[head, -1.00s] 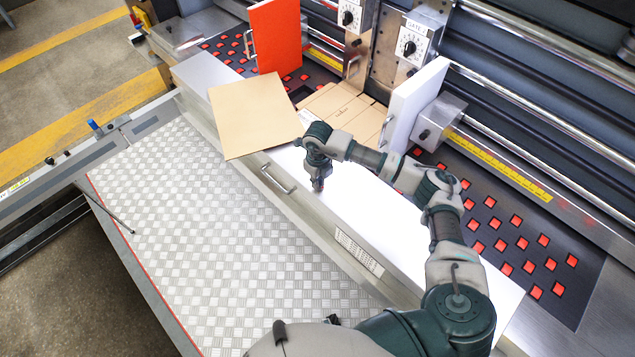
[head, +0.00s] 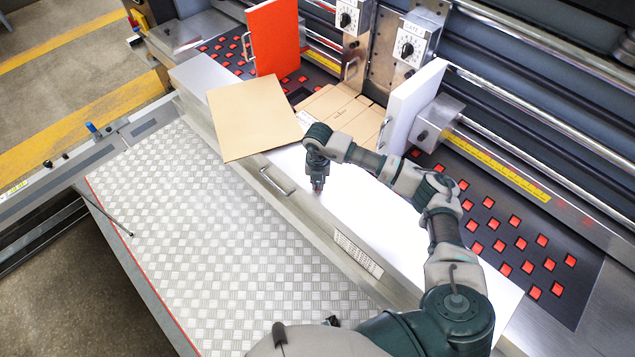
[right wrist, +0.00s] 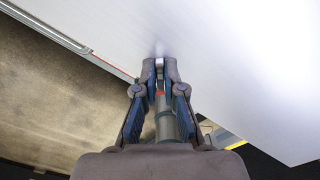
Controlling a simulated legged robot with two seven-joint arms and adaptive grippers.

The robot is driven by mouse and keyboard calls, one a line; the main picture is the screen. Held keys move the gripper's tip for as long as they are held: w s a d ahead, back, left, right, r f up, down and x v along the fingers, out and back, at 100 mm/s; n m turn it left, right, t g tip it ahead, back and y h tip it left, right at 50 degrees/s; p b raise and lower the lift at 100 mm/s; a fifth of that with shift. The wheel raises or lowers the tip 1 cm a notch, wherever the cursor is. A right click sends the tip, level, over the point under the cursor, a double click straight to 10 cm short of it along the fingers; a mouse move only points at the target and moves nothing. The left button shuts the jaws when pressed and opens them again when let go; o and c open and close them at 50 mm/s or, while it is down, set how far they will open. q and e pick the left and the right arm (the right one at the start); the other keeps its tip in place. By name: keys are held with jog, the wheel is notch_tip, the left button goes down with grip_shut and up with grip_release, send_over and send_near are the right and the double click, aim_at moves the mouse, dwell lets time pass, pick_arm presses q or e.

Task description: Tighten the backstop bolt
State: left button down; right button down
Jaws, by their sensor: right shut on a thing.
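My right gripper (head: 318,184) points down at the bright white top of the long box-like bar (head: 385,238) in the middle of the head view. In the right wrist view its fingertips (right wrist: 159,66) are together on a small pale thing (right wrist: 159,61) close to a white surface (right wrist: 215,45). I cannot tell for certain that this is the backstop bolt. A grey cylindrical piece with a red band (right wrist: 160,94) shows between the fingers; what it belongs to is unclear. No bolt shows clearly in the head view. My left gripper is not in view.
A cardboard sheet (head: 252,118) lies over the bar, left of my gripper. A metal handle (head: 277,181) is on the bar's front. A red panel (head: 274,38) and a white panel (head: 417,98) stand behind. The chequered plate (head: 200,235) in front is clear.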

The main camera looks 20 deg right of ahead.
aim_at(318, 184)
jog(key=shift+m, duration=0.4)
jog(key=c, duration=1.3)
grip_release()
jog(key=shift+r, duration=0.25)
notch_tip(318, 184, up, 11)
jog(key=shift+w+d+r, duration=0.1)
jog(key=shift+w+r, duration=0.05)
jog(key=shift+r, duration=0.05)
jog(key=shift+f, duration=0.1)
